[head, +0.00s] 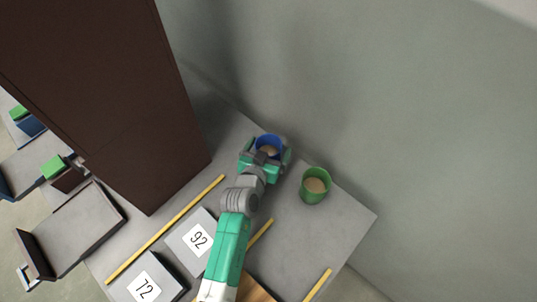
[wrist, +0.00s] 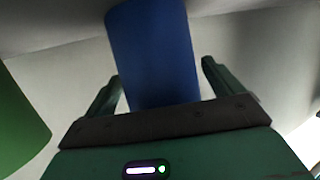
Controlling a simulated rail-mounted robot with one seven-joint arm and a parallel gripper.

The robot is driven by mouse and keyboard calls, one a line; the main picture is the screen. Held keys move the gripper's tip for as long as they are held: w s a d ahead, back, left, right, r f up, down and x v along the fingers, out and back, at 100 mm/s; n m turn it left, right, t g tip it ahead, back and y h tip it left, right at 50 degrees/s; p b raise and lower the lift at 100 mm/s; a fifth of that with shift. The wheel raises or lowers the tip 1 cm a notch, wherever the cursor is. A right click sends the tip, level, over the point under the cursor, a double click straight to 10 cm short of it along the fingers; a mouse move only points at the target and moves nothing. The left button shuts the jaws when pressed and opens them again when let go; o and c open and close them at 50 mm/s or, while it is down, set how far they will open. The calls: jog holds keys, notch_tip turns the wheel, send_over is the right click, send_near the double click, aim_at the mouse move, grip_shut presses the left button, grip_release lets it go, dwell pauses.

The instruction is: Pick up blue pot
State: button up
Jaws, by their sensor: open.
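The blue pot (head: 269,141) stands near the back of the grey table, with tan contents inside. My gripper (head: 270,152) is at the pot, with its fingers on either side of it. In the wrist view the blue pot (wrist: 153,55) rises upright between the two green fingers of my gripper (wrist: 160,85). The fingers are open, and a gap shows between the right finger and the pot; the left finger is close to the pot's side. The pot's lower part is hidden behind the gripper body.
A green pot (head: 315,186) with tan contents stands to the right; it also shows in the wrist view (wrist: 18,125). Blocks marked 92 (head: 188,257) and 72 (head: 168,271) lie at the front left. A tall dark cabinet (head: 130,110) stands left. A wall rises behind.

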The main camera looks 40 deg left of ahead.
jog(key=shift+c, duration=0.2)
jog(key=shift+r, duration=0.15)
jog(key=c, duration=1.3)
